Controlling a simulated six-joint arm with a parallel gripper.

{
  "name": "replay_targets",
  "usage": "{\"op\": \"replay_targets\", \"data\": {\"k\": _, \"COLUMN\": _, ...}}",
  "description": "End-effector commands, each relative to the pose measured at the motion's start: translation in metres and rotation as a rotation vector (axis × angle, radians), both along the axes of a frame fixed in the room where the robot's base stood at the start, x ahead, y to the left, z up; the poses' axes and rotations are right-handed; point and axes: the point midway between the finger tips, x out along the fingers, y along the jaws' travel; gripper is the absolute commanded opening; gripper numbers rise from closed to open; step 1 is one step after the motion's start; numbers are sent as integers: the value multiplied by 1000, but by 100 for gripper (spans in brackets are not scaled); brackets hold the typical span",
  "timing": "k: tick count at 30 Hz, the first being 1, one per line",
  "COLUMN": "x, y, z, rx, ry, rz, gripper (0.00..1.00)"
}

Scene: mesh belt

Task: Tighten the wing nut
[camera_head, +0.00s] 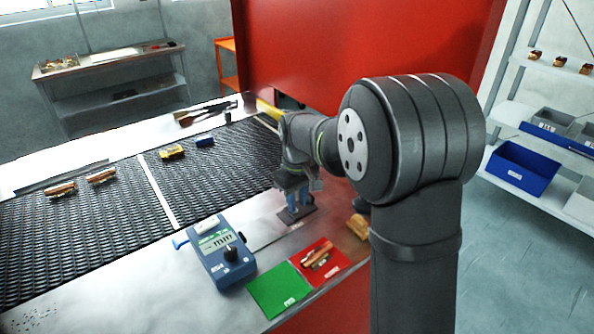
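My arm reaches from the right to the near edge of the mesh belt. My gripper (293,190) points down over a small blue-grey fixture (296,213) with a dark base on the metal ledge. The fingertips are at or just above the fixture's top; I cannot tell whether they touch it. The fingers are too small and dark to show whether they are open or shut. I cannot make out the wing nut; my gripper may hide it.
Left of the fixture stands a blue meter (220,251) with a dark knob. Nearer are a green mat (279,291) and a red mat (334,257) holding copper-coloured parts. The dark belt (90,235) carries several small items. A red housing (350,45) rises behind my arm.

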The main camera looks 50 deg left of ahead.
Motion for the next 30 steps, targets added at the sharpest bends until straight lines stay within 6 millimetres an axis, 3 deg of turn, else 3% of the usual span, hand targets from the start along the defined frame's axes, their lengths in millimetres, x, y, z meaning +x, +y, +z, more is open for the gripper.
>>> {"op": "replay_targets", "data": {"k": 12, "x": 0, "y": 1, "z": 102, "rx": 6, "ry": -2, "rz": 0, "gripper": 25}}
{"op": "replay_targets", "data": {"k": 18, "x": 0, "y": 1, "z": 139, "rx": 6, "ry": -1, "rz": 0, "gripper": 25}}
{"op": "replay_targets", "data": {"k": 24, "x": 0, "y": 0, "z": 156, "rx": 3, "ry": -1, "rz": 0, "gripper": 25}}
{"op": "replay_targets", "data": {"k": 30, "x": 0, "y": 0, "z": 158, "rx": 3, "ry": -1, "rz": 0, "gripper": 25}}
